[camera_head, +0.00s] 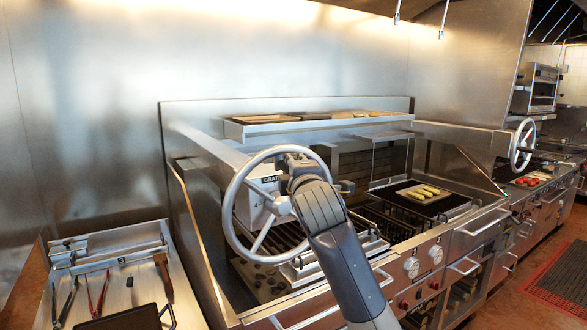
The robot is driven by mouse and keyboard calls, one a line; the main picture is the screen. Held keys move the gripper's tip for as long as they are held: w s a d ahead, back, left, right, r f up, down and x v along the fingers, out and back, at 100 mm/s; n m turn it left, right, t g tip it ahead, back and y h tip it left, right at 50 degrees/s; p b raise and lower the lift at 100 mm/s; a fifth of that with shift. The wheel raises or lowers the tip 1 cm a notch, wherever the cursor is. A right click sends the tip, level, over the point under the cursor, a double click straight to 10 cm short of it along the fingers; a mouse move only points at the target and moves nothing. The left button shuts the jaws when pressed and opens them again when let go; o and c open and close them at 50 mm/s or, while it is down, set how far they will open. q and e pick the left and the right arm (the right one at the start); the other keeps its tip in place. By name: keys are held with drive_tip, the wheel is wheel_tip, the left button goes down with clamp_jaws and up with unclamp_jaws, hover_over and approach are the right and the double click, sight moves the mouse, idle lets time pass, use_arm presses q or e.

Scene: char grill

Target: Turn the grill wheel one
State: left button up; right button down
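The near grill wheel (228,218) is a pale metal handwheel with spokes, mounted at the left front of the char grill. My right arm comes up from the bottom edge, right of the middle, and crosses in front of the wheel. My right gripper (290,168) is at the wheel's upper right part. The arm's dark wrist hides its fingers and part of the rim, so I cannot tell whether it grips the rim. My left gripper is not in view. A second, similar wheel (523,143) stands farther right along the line.
A tray of food (424,198) lies on the grate right of my arm. A shelf (240,131) with trays runs behind. Knobs (411,267) and oven handles line the front. Tongs (66,300) and other tools lie on the left counter.

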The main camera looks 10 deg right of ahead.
drive_tip(key=c, duration=1.5)
unclamp_jaws()
drive_tip(key=shift+d, duration=0.15)
drive_tip(key=shift+o, duration=0.7)
drive_tip(key=shift+d, duration=0.15)
drive_tip(key=shift+s+a, duration=0.2)
drive_tip(key=shift+s, duration=0.1)
drive_tip(key=s, duration=1.1)
drive_tip(key=shift+s, duration=0.15)
drive_tip(key=shift+f, duration=0.1)
